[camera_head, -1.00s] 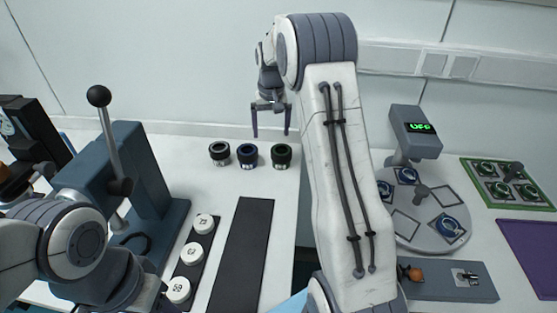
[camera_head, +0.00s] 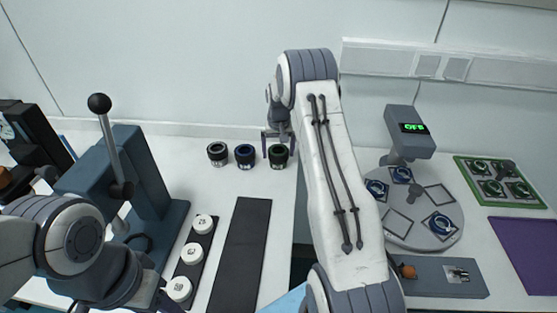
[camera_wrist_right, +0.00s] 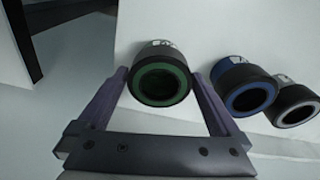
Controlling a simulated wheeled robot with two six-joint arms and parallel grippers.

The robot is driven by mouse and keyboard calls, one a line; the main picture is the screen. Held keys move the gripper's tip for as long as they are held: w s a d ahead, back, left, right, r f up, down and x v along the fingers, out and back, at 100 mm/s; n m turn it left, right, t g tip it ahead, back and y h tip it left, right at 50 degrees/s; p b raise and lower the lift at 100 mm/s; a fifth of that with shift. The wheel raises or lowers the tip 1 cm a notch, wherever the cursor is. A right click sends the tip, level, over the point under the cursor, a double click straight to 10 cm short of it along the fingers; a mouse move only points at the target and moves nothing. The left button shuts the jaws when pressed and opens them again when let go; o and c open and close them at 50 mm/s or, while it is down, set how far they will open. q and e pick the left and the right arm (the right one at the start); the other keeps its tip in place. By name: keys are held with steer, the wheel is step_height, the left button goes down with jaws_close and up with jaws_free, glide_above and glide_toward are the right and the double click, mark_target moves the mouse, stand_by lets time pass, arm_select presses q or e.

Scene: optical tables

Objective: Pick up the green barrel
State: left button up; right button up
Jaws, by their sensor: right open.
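The green barrel (camera_head: 278,161) is a short black cylinder with a green ring on its top. It stands upright at the right end of a row of barrels on the white table. In the right wrist view the green barrel (camera_wrist_right: 160,54) shows its green-rimmed opening. My right gripper (camera_head: 278,146) is open, with one finger on each side of the barrel. In the wrist view the right gripper (camera_wrist_right: 160,76) has small gaps to the barrel, and nothing is gripped. My left arm is at the lower left; its gripper (camera_head: 163,301) is mostly hidden.
The blue barrel (camera_head: 244,160) stands close to the left of the green one, with a grey-ringed barrel (camera_head: 217,157) beyond it. A lever press (camera_head: 150,185), white numbered discs (camera_head: 192,255) and a black strip (camera_head: 240,255) lie nearer. A round turntable (camera_head: 405,240) is at right.

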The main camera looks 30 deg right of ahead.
steer(key=c, duration=1.2)
steer(key=shift+r, duration=0.1)
